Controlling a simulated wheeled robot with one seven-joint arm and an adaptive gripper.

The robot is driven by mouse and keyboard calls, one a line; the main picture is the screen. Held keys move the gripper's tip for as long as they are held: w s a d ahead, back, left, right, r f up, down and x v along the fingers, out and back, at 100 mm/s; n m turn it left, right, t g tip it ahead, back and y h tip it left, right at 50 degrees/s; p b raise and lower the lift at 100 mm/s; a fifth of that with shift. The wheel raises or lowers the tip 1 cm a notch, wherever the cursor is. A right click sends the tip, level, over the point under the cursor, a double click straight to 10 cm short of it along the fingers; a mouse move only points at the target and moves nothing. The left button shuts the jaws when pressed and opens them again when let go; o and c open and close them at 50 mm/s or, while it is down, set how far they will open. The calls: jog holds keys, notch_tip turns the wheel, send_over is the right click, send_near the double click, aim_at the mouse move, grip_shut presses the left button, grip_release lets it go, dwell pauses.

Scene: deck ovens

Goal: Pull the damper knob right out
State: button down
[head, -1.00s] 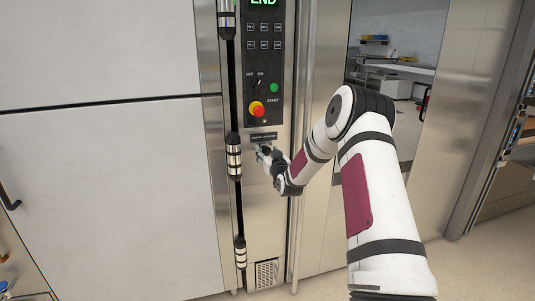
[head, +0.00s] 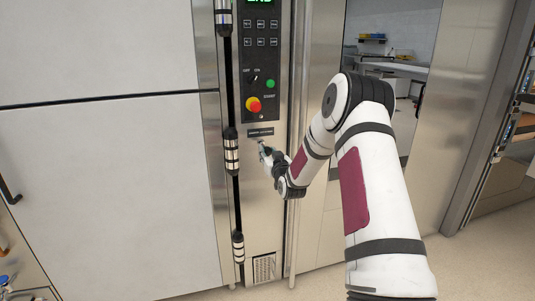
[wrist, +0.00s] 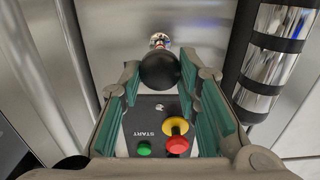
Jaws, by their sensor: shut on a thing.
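The damper knob (wrist: 160,70) is a black ball on a short bright metal stem (wrist: 160,40), seen in the wrist view. It sits between the fingertips of my gripper (wrist: 158,79), whose teal pads close on its two sides. In the head view, my gripper (head: 265,149) is at the narrow steel control column, just below a small dark label (head: 261,132). The knob is too small and covered there to make out. How far the stem stands out of the panel cannot be told.
Above is the control panel (head: 262,60) with a red and yellow stop button (head: 253,104) and a green button (head: 270,84). A black vertical bar with metal bands (head: 231,155) stands close left of my gripper. A steel vertical bar (head: 293,205) runs on the right.

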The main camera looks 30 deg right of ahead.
jog(key=shift+s, duration=0.1)
jog(key=c, duration=1.2)
grip_release()
jog(key=shift+s, duration=0.1)
jog(key=v, duration=1.2)
jog(key=shift+a+r, duration=0.1)
